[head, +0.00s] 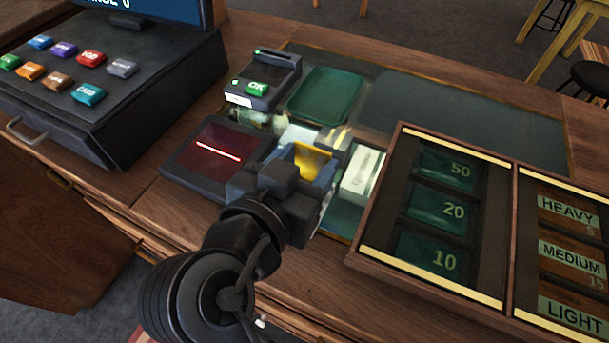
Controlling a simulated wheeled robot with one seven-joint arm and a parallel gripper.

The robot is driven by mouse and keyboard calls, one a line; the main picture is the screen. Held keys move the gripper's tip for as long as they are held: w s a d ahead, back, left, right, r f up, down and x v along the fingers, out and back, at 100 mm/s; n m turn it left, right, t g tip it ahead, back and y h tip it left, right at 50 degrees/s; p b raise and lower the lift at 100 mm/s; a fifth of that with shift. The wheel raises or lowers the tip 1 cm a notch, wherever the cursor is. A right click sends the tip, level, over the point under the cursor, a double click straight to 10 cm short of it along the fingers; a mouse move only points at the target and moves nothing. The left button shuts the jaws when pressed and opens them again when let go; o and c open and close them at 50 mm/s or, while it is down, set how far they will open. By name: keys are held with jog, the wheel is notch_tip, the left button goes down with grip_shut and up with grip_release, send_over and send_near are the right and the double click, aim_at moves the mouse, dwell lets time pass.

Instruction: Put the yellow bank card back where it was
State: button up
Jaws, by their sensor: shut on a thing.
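My gripper (318,158) is over the counter in the middle of the head view. It is shut on the yellow bank card (310,162), which shows between the fingers. The fingers and wrist hide part of the card. The card terminal (270,78) with a green OK button stands behind and to the left of my gripper. An empty green tray (325,94) lies behind my gripper, to the right of the terminal. I cannot tell how high the card is above the counter.
A scanner (205,165) with a red line lies close left of my gripper. A white box (362,172) stands close right. Farther right is a wooden tray (390,160) with compartments marked 50, 20 and 10. A cash register (110,110) stands left. The dark mat (460,115) has free room.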

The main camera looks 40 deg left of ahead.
jog(key=shift+s+f, duration=0.15)
jog(key=shift+f, duration=0.8)
jog(key=o, duration=0.9)
jog(key=shift+f, duration=0.1)
jog(key=shift+o, duration=0.9)
jog(key=shift+r, duration=0.2)
jog(key=shift+r, duration=0.1)
jog(key=shift+s, duration=0.1)
jog(key=b+v, duration=0.2)
jog(key=v, duration=0.9)
jog(key=shift+s+r, duration=0.25)
jog(key=shift+r, duration=0.1)
